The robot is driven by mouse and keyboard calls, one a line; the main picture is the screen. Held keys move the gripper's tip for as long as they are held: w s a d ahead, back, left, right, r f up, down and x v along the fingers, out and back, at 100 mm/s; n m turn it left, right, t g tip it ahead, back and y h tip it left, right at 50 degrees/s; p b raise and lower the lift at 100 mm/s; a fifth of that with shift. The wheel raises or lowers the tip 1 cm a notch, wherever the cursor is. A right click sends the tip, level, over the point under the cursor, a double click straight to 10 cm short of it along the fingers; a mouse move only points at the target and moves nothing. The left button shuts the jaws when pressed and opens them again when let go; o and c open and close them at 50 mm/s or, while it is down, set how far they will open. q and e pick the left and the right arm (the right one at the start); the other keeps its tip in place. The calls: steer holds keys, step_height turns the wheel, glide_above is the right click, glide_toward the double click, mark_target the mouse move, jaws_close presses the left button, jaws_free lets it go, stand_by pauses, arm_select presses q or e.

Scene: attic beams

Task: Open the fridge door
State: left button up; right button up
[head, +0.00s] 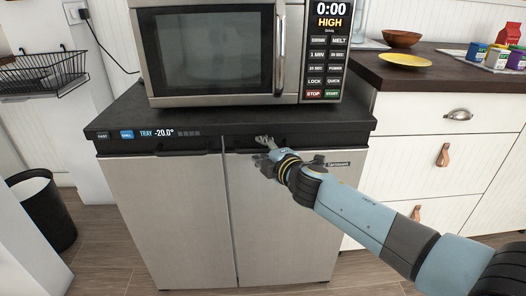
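The fridge is a low silver unit with a black top and two side-by-side doors, left door (168,215) and right door (285,225). Both look shut, with a narrow vertical seam between them. A dark strip with a lit display reading -20.0° (157,132) runs along the top front edge. My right gripper (261,151) is at the top of the right door, near its inner edge by the dark recess. Its fingers look spread, with nothing seen between them. Whether it touches the door is unclear. My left gripper is not in view.
A microwave (220,50) stands on the fridge. A white drawer cabinet (425,145) with a dark top is close on the right, holding a yellow plate (405,60) and a bowl (401,39). A black bin (45,208) is at left. The floor in front looks clear.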

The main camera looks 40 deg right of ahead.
jaws_close()
steer(key=shift+s, duration=0.1)
stand_by(0.5)
